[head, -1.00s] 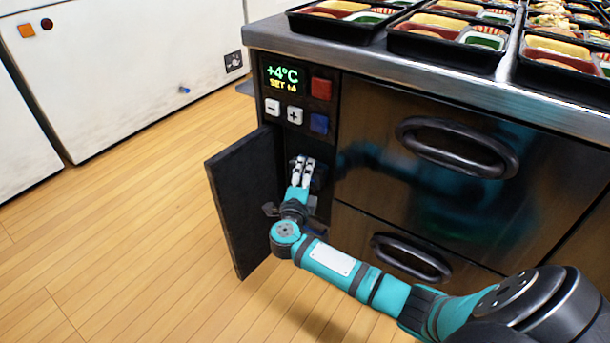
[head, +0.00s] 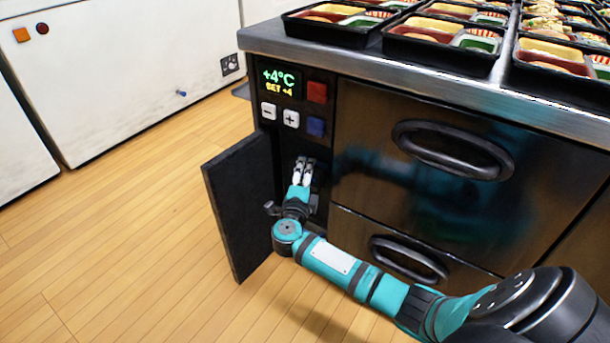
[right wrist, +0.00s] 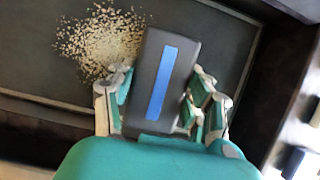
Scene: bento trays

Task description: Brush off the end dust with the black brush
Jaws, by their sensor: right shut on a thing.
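The black brush (right wrist: 163,82), a dark block with a blue stripe along its back, is between the fingers of my right gripper (right wrist: 163,98) in the right wrist view. The gripper is shut on it. Beige grainy dust (right wrist: 98,38) lies in a heap on a dark flat surface (right wrist: 38,75), up and left of the brush and close beside it. In the head view my right gripper (head: 303,170) reaches into the open compartment under the control panel; brush and dust cannot be made out there. My left gripper is not in view.
The compartment's black door (head: 240,205) stands open just left of my right gripper. Two drawers with dark handles (head: 452,150) are to the right. Bento trays (head: 440,50) fill the steel counter (head: 375,68) above. The wooden floor at left is clear.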

